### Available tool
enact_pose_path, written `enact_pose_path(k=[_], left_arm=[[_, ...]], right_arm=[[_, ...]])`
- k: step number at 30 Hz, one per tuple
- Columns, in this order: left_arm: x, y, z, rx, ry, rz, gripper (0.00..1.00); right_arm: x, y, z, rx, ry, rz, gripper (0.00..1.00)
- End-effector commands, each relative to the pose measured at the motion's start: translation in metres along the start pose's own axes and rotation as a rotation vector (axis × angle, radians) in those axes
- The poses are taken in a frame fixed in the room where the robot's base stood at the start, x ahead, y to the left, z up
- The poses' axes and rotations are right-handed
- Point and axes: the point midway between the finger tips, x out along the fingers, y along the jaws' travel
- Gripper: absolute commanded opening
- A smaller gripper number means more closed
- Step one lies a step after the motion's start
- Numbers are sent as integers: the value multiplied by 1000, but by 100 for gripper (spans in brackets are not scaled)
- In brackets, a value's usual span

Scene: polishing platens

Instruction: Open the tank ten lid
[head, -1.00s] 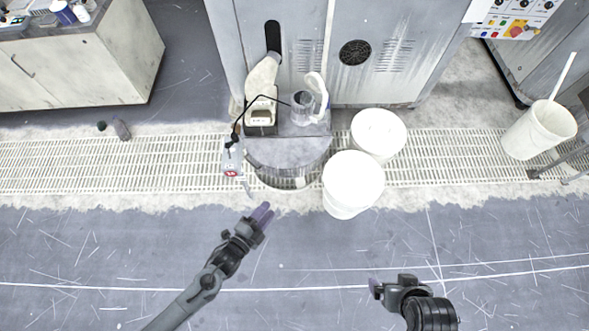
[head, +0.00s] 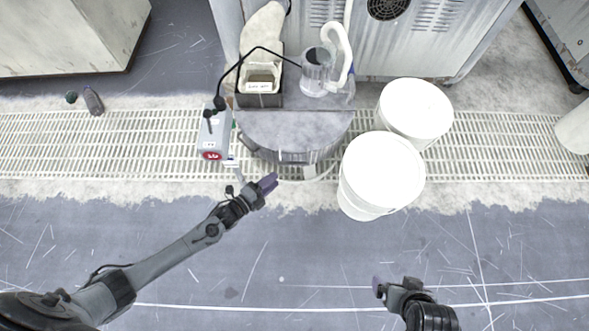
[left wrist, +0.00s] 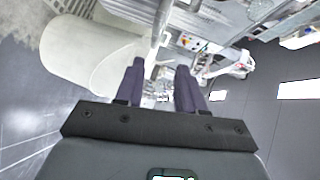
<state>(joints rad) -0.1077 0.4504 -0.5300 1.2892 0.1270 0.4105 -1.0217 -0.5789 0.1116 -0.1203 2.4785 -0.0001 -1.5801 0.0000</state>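The grey round tank (head: 290,158) stands in the grated floor strip against the machine. Its flat grey half-round lid (head: 295,130) lies level on top and looks shut. No label naming it tank ten can be read. My left gripper (head: 268,184) is just in front of the tank, near its lower front left side, apart from the lid. In the left wrist view its two purple fingers (left wrist: 160,88) stand apart with nothing between them. My right gripper (head: 378,287) hangs over the floor at the lower right, away from the tank; its finger gap is not clear.
Two white buckets (head: 383,170) (head: 415,110) stand right of the tank. A grey control box (head: 213,135) with a red label is at its left. A black-framed container (head: 260,88) and a clear jug (head: 317,72) sit behind the lid. The front floor is clear.

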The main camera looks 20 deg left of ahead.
Motion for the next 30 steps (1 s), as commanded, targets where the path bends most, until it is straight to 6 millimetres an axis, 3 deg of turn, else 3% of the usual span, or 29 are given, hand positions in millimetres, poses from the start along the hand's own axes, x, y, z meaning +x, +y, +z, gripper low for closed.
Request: enact_pose_path(k=[1,11,24,30], left_arm=[[4,10,4,4,0,-5,38],[27,12,7,9,1,-19,38],[95,12,7,9,1,-18,38],[113,11,7,9,0,-17,38]], right_arm=[[13,0,5,0,-1,0,100],[30,1,11,-8,-2,7,100],[66,1,22,-10,-1,9,100],[75,0,25,-8,-1,7,100]])
